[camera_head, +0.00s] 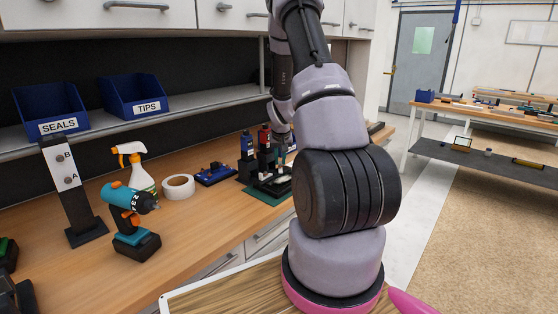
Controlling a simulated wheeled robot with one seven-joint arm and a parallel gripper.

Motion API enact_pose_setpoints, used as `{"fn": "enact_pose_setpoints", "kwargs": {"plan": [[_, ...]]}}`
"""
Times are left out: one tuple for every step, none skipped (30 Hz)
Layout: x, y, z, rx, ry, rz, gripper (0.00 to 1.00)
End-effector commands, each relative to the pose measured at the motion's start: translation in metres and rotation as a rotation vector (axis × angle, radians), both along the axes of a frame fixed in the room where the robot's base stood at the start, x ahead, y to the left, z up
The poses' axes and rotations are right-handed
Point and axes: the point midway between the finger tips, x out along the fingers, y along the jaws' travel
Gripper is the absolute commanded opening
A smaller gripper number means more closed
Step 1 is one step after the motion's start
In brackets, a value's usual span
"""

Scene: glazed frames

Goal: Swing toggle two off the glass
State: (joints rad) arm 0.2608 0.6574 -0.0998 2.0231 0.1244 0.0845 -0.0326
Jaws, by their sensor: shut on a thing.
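A dark fixture on a green base (258,196) stands on the wooden bench, just left of my arm. Upright toggles rise from it, one with a blue handle (247,146) and one with a red top (264,137). Something pale, perhaps the glass (283,184), lies low on the fixture, partly behind my arm. My gripper (284,153) points down at the right side of the fixture and is shut on a small part there, seemingly a toggle. My arm hides much of the grip, and I cannot read which toggle is number two.
Left of the fixture are a blue device (215,174), a tape roll (178,187), a spray bottle (136,165), a teal drill (131,215) and an upright A/B stand (66,185). Blue bins (135,97) sit on the shelf above. Bare bench lies in front of the tape.

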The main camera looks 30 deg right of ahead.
Motion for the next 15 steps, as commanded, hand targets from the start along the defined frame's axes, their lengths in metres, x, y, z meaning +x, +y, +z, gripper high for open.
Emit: {"fn": "enact_pose_setpoints", "kwargs": {"plan": [[0.0008,0.0017,0.0001,-0.003,0.000,-0.037,0.00],[0.0005,0.0010,0.0001,-0.003,0.000,-0.066,0.00],[0.0002,0.0003,0.0001,-0.003,0.000,-0.105,0.00],[-0.0001,0.0000,0.0002,-0.002,0.000,-0.133,0.00],[-0.0001,0.0001,0.0003,-0.003,0.000,-0.160,0.00],[-0.0004,-0.0005,0.0003,-0.002,0.000,-0.199,0.00],[-0.0007,-0.0012,0.0003,-0.003,-0.001,-0.228,0.00],[-0.0013,-0.0019,0.0001,-0.003,0.000,-0.257,0.00],[-0.0019,-0.0024,-0.0002,-0.003,0.000,-0.295,0.00],[-0.0021,-0.0023,-0.0001,-0.003,0.000,-0.322,0.00],[-0.0025,-0.0028,-0.0001,-0.003,0.000,-0.350,0.00],[-0.0030,-0.0034,-0.0001,-0.002,0.000,-0.386,0.00],[-0.0032,-0.0038,-0.0001,-0.003,0.001,-0.412,0.00],[-0.0037,-0.0040,-0.0003,-0.002,0.001,-0.438,0.00],[-0.0039,-0.0046,-0.0002,-0.003,0.000,-0.471,0.00]]}}
